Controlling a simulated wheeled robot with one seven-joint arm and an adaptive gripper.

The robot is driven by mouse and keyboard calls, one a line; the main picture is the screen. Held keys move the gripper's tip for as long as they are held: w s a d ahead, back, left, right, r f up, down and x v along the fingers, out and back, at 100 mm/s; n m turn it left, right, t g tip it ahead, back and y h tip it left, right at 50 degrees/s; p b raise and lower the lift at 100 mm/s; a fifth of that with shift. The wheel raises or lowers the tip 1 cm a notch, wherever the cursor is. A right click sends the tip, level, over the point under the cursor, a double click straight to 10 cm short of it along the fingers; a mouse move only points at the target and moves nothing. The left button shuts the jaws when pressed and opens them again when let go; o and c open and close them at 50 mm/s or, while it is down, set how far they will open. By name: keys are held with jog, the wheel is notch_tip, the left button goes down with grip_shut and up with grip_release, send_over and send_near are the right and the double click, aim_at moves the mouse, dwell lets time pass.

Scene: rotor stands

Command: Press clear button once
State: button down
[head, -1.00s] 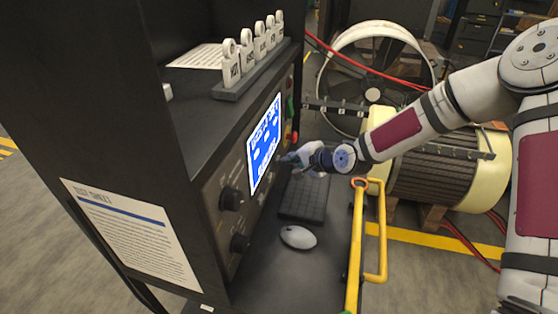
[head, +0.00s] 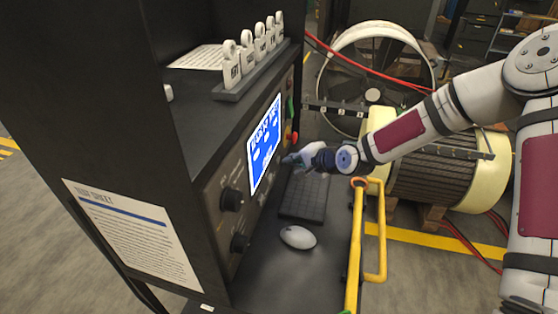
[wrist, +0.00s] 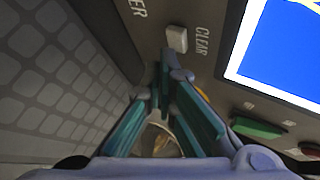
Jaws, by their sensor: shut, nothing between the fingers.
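The clear button (wrist: 176,38) is a small pale square key on the dark panel in the wrist view, beside the printed word CLEAR. My gripper (wrist: 172,72) is shut and empty, its fingertips just below the button in that picture. A small gap of panel shows between the tips and the button; the depth of the gap cannot be told. In the head view my gripper (head: 288,158) is at the right edge of the console front, beside the lit blue screen (head: 265,143). The clear button cannot be made out there.
A keyboard (head: 304,197) and a mouse (head: 298,237) lie on the shelf below my gripper. A green button (wrist: 257,128) is on the panel under the screen. A red knob (head: 292,139) is beyond the screen. A yellow rail (head: 355,250) borders the shelf.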

jog(key=shift+d, duration=0.25)
jog(key=shift+s+d+p, duration=0.2)
jog(key=shift+d, duration=0.6)
jog(key=shift+s+d+p, duration=0.15)
jog(key=shift+d+p, duration=0.05)
jog(key=shift+d, duration=0.65)
jog(key=shift+s+d+p, duration=0.2)
jog(key=shift+d, duration=0.6)
